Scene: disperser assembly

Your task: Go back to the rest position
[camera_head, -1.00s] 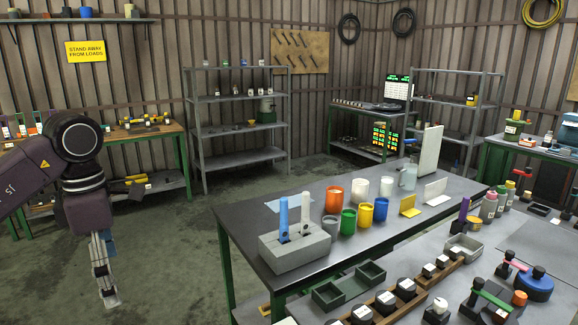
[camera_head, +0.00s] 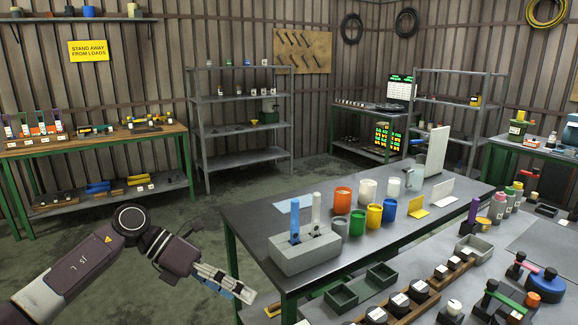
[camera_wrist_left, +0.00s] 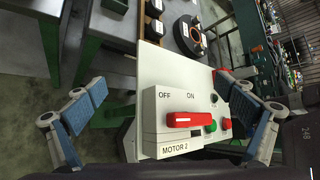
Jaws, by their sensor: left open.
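My left gripper (camera_head: 228,285) is low in the head view, left of the near table, with its fingers pointing right and slightly down. In the left wrist view the left gripper (camera_wrist_left: 161,88) shows two blue-padded fingers spread wide apart, with nothing held between them. Beyond the fingers in that view is a pale switch box (camera_wrist_left: 165,135) labelled MOTOR 2, with a red handle (camera_wrist_left: 192,119) under the words OFF and ON. I cannot tell whether the fingers touch the box; none of them closes on it. My right gripper is not in view.
The near table (camera_head: 255,215) holds a grey block (camera_head: 305,252) with two upright tools, and several coloured cups. A workbench (camera_head: 85,140) and a grey shelf rack (camera_head: 240,100) stand along the back wall. Open floor (camera_head: 200,210) lies between them.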

